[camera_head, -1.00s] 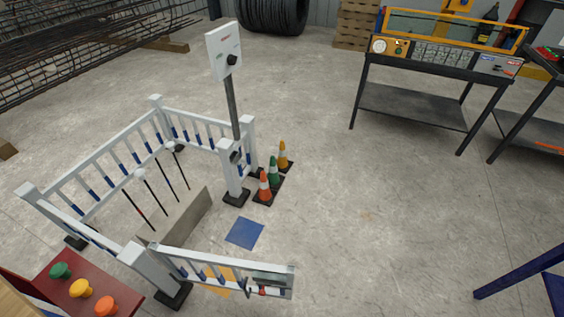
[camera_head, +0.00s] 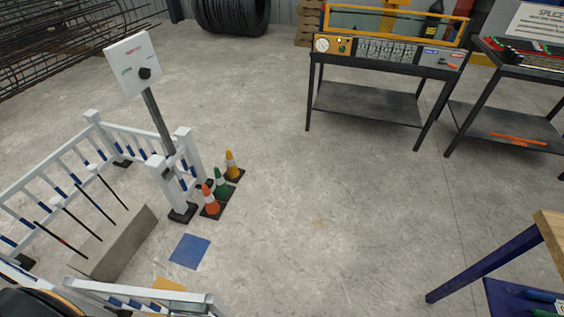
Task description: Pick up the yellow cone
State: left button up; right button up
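The yellow cone (camera_head: 232,164) stands upright on the floor on a dark square base, with a pale band around it. It is the farthest of a short row. The green cone (camera_head: 221,183) and the orange cone (camera_head: 210,200) stand in front of it, beside the white fence post. Neither of my grippers shows in the head view, and nothing is touching the cones.
A white fence (camera_head: 50,178) with a sign post (camera_head: 158,120) stands left of the cones. A blue floor square (camera_head: 190,251) lies in front. A dark workbench (camera_head: 365,104) stands at the back right, a blue-legged table (camera_head: 490,262) at the right. Floor right of the cones is clear.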

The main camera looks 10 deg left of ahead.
aim_at(234, 174)
jog(key=i+l, duration=0.25)
jog(key=i, duration=0.15)
jog(key=i+l+z, duration=0.1)
jog(key=i+l, duration=0.4)
jog(key=i, duration=0.25)
jog(key=i+j+u, duration=0.2)
jog(key=i+u, duration=0.25)
jog(key=i+j+u, duration=0.1)
jog(key=i+u, duration=0.15)
jog(key=u, duration=0.15)
jog(key=i+u, duration=0.45)
jog(key=i+l+u, duration=0.2)
jog(key=u, duration=0.2)
jog(key=i+u, duration=0.3)
jog(key=i, duration=0.25)
jog(key=i+u, duration=0.3)
jog(key=i, duration=0.25)
